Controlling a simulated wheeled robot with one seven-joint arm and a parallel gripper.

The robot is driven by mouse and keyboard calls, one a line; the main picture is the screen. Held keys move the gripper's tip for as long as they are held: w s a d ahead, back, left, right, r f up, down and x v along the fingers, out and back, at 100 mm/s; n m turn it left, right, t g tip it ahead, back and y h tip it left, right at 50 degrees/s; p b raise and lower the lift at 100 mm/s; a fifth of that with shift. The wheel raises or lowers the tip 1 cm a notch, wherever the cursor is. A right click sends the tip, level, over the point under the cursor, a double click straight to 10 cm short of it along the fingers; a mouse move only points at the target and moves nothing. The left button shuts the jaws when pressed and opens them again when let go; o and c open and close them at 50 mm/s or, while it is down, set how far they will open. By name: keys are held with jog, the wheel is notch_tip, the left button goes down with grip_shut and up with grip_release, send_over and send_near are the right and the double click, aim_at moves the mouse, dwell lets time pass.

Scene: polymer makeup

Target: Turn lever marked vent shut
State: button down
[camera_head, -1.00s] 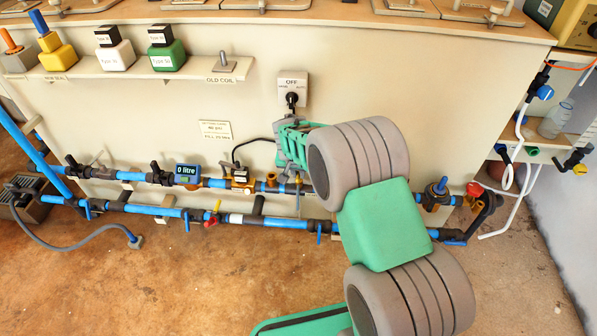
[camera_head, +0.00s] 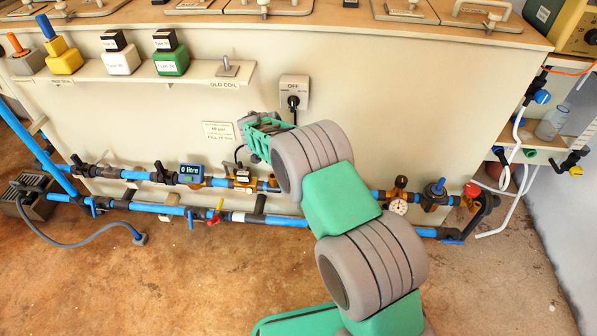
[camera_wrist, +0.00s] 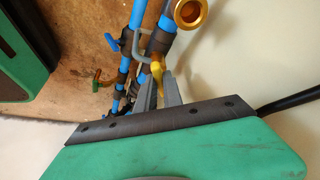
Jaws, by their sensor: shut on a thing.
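My gripper (camera_wrist: 159,92) is shut on a yellow lever (camera_wrist: 157,72) in the wrist view. The lever stands between the two grey fingers, beside a blue pipe with dark fittings. I can read no "vent" mark on it. In the head view, my green gripper body (camera_head: 262,130) is in front of the cream cabinet wall, above the pipes.
A brass open fitting (camera_wrist: 190,12) is close to the gripper. Two blue pipes run along the cabinet, with a litre meter (camera_head: 190,174), a red-and-yellow valve handle (camera_head: 215,212) and a gauge (camera_head: 398,207).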

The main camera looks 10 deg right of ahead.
jog(key=m+g, duration=0.1)
jog(key=m, duration=0.2)
jog(key=shift+w+m+g+p, duration=0.1)
jog(key=shift+m+g+p, duration=0.7)
jog(key=shift+m+p, duration=0.2)
jog(key=shift+m, duration=0.9)
jog(key=shift+w, duration=0.1)
jog(key=c, duration=1.5)
grip_release()
